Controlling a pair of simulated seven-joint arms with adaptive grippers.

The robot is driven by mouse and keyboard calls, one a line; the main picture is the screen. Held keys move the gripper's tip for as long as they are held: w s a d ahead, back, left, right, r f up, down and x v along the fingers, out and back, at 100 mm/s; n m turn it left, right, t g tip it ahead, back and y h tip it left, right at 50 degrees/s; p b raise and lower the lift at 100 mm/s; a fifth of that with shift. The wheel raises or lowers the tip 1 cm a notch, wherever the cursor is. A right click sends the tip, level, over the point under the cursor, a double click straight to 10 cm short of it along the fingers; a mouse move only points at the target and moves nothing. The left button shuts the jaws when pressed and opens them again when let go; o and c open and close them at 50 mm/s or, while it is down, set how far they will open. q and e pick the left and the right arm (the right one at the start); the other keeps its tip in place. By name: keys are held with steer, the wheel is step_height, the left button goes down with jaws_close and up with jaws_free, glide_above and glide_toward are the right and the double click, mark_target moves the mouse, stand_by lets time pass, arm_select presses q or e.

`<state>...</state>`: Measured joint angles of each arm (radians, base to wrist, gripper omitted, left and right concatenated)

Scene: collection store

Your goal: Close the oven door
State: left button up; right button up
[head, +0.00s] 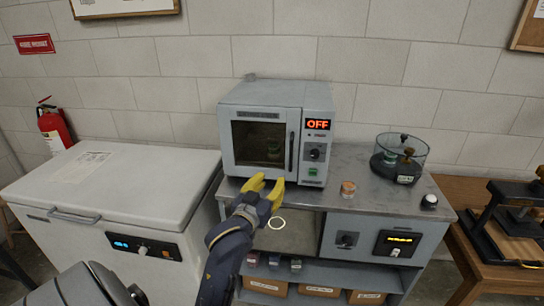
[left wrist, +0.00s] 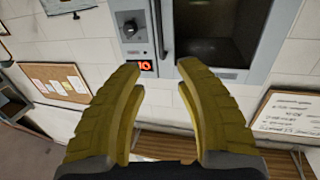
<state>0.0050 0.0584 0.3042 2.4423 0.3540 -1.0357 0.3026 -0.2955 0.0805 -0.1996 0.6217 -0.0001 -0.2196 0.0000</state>
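The grey oven (head: 320,112) stands on the metal bench against the wall, its display reading OFF. Its windowed door (head: 240,168) with a dark upright handle (head: 291,152) looks flush with the front; I cannot tell whether a small gap remains. A small greenish item shows dimly behind the glass. My left gripper (head: 264,187) is open and empty, in front of the oven's lower front edge. In the left wrist view the oven (left wrist: 136,50) appears upside down beyond the open yellow fingers (left wrist: 160,78), with its handle (left wrist: 158,28) beside the window. My right gripper is not in view.
A white chest freezer (head: 110,185) stands left of the bench. A wooden table with a press (head: 515,215) is at right.

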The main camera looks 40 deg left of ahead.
arm_select(q)
glide_toward(291, 154)
steer(key=x, duration=0.9)
steer(key=shift+f, duration=0.1)
stand_by(0.4)
jaws_close()
stand_by(0.3)
